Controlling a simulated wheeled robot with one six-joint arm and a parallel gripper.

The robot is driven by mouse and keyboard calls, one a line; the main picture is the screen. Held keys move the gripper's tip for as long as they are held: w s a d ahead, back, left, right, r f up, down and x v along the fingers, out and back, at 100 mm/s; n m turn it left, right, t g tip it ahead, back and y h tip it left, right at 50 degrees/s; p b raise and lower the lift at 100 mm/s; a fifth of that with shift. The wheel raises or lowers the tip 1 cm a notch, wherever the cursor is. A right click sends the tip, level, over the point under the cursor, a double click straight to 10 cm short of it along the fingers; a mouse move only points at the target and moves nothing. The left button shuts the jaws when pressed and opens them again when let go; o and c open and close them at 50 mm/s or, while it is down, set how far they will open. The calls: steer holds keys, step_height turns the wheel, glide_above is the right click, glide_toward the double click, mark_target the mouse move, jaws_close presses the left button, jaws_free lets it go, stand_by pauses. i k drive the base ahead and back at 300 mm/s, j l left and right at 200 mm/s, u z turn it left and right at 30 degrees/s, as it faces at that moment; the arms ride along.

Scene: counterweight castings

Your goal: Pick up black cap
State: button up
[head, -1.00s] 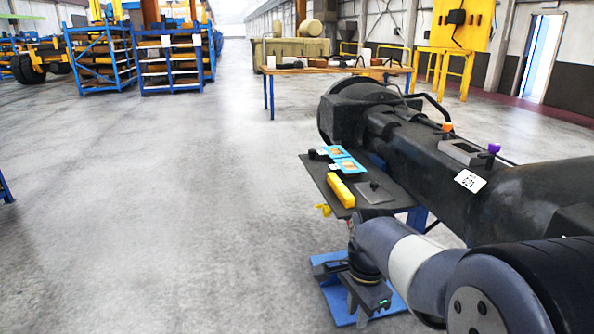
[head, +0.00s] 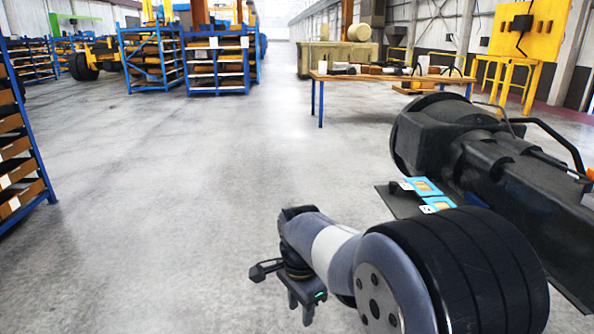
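A small dark thing (head: 393,187), which may be the black cap, sits at the left edge of a dark tray (head: 397,203) in the head view. It is too small to make out clearly. My gripper (head: 301,308) points down over bare floor, left of the tray and nearer to me, well apart from it. Two fingers show, with nothing seen in them. The angle does not show how wide they are set. My own arm hides the near part of the tray.
Blue cards (head: 424,186) lie on the tray. A large black casting (head: 500,165) stands right behind it. A wooden-topped table (head: 390,77) with several items is farther back. Blue shelving (head: 22,150) stands at the left. The floor (head: 190,200) between is clear.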

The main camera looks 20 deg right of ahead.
mark_target(392, 184)
steer(key=i+z, duration=0.15)
steer(key=i, duration=0.7)
steer(key=i+j+z, duration=0.2)
steer(key=i, duration=0.65)
steer(key=i+l+z, duration=0.15)
steer(key=i+z, duration=0.15)
steer(key=z, duration=0.15)
steer(key=i+z, duration=0.3)
steer(key=z, duration=0.15)
steer(key=i+z, duration=0.45)
steer(key=i+j+z, duration=0.15)
steer(key=z, duration=0.3)
